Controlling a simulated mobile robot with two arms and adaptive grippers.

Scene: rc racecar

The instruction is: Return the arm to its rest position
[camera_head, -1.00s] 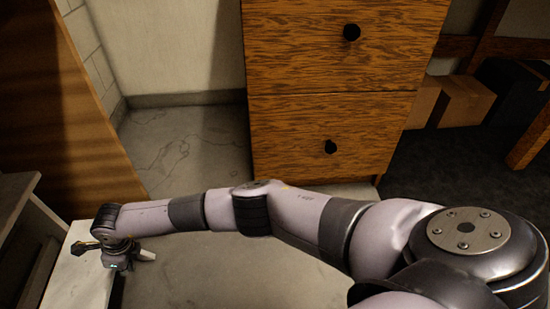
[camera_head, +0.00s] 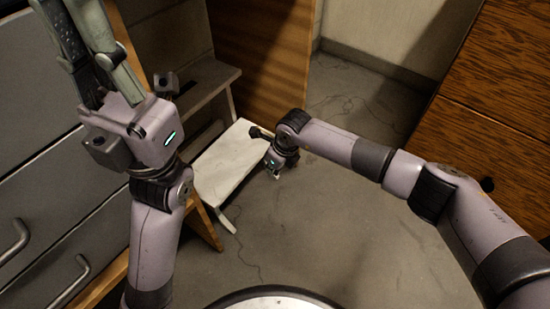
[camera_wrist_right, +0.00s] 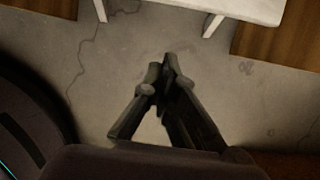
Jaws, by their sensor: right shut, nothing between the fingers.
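My right arm comes in from the right edge of the head view and reaches left over the floor. Its gripper (camera_head: 277,168) hangs down beside the white bench, small and partly in shadow. In the right wrist view the two fingers (camera_wrist_right: 170,65) meet at their tips with nothing between them, above bare floor. My left arm stands at the left of the head view, with its gripper (camera_head: 88,35) pointing up. The tips of the left fingers are cut off by the top edge, so their opening is unclear.
Grey drawers (camera_head: 45,215) line the left side. A wooden drawer cabinet (camera_head: 485,125) is on the right. The concrete floor (camera_head: 320,230) between is clear.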

